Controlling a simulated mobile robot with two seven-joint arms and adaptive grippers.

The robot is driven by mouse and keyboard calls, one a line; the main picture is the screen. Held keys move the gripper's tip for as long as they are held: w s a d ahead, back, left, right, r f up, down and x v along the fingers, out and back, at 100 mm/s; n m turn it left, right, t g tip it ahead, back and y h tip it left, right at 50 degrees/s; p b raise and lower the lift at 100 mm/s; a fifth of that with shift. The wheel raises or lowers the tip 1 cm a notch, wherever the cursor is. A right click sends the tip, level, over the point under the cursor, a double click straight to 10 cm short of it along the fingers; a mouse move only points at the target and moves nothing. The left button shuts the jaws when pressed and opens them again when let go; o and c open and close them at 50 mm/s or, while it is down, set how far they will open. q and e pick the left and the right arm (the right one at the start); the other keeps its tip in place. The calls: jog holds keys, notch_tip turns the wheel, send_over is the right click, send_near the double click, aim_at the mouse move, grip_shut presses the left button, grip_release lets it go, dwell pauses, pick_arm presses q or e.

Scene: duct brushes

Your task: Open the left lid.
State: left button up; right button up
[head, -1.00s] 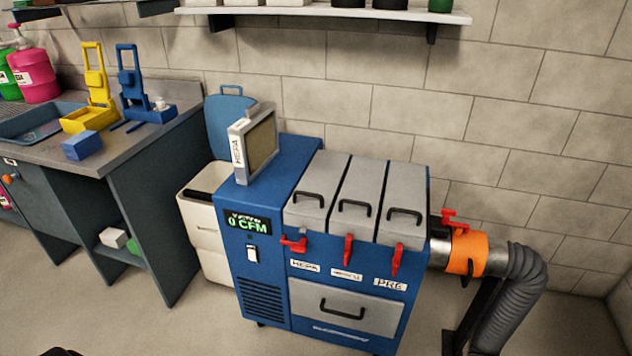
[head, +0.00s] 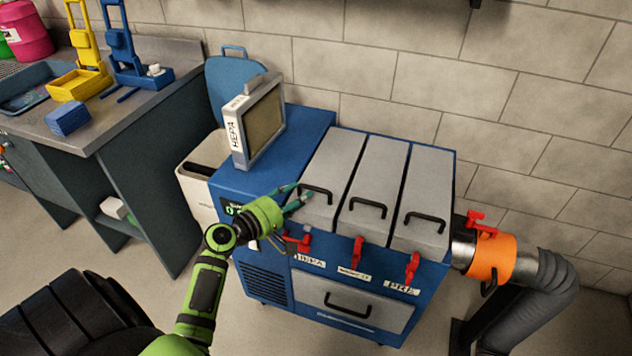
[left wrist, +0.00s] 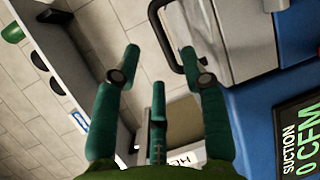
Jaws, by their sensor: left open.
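The left lid (head: 333,160) is a long grey lid on the blue filter machine (head: 330,118), lying closed, with a black bar handle (head: 318,190). Its red latch (head: 298,242) lies sideways, while the other two hang down. My green left gripper (head: 296,197) is open at the left end of this handle. In the left wrist view the fingertips (left wrist: 160,54) are spread, and the handle (left wrist: 164,40) appears between them or just past them; contact cannot be told. My right gripper is not in view.
The middle lid (head: 377,175) and right lid (head: 424,190) are closed beside it. A HEPA filter (head: 262,122) stands upright on the machine's left top, near my left arm. An orange-collared duct (head: 492,257) is at right. A workbench (head: 100,128) stands left.

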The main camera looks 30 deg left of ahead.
aim_at(314, 188)
pick_arm(q)
jog(key=x, duration=0.6)
jog(key=shift+w+d+f+p, duration=0.1)
jog(key=shift+w+f+p, duration=0.05)
jog(key=shift+w+p, duration=0.15)
grip_shut()
